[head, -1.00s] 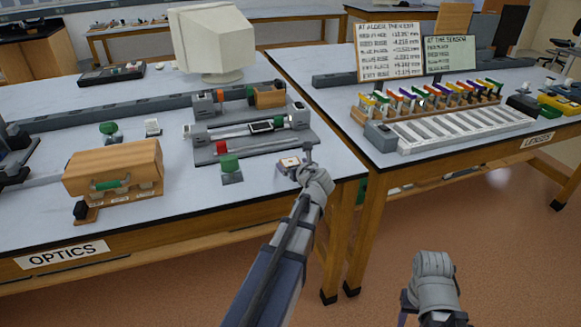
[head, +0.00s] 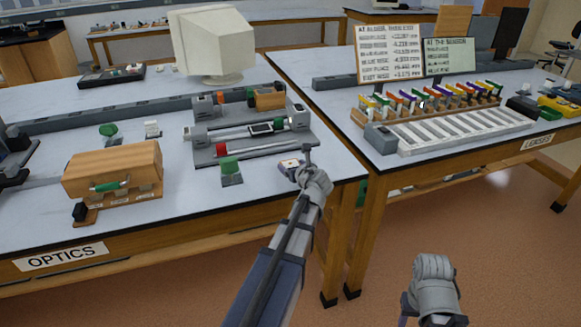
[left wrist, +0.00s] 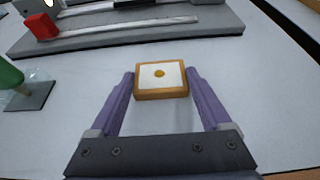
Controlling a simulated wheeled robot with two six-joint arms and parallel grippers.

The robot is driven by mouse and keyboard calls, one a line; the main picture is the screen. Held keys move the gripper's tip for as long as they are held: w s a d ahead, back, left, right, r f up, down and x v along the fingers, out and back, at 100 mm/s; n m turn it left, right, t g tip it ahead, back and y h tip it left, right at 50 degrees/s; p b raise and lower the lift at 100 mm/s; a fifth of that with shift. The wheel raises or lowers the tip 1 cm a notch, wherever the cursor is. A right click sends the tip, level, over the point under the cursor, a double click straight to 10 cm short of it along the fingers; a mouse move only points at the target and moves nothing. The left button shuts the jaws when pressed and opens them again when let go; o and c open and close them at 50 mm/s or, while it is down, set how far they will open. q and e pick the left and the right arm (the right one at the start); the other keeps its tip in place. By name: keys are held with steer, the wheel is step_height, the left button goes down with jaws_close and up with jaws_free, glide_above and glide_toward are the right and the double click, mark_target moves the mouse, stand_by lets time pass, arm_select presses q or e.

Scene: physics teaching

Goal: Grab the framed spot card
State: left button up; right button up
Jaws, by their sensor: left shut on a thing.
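The framed spot card (left wrist: 161,75) is a small square with a wooden frame, a white face and an orange spot. In the left wrist view it lies flat between the purple fingertips of my left gripper (left wrist: 161,82), which touch it on both sides. In the head view the card (head: 289,163) is near the right end of the optics bench, with my left gripper (head: 297,166) shut on it. I cannot tell whether it still rests on the bench top. My right gripper (head: 408,308) is low at the bottom right, its fingers mostly hidden.
A green-topped piece (head: 230,168) stands left of the card. Behind is a grey rail board (head: 284,147) with a red block (head: 221,149). A wooden box (head: 113,170) sits farther left. The bench's right edge is close to the card. A second bench (head: 345,135) stands to the right.

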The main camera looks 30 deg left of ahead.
arm_select(q)
steer(key=shift+r, duration=0.1)
step_height(320, 180, up, 10)
steer(key=p, duration=1)
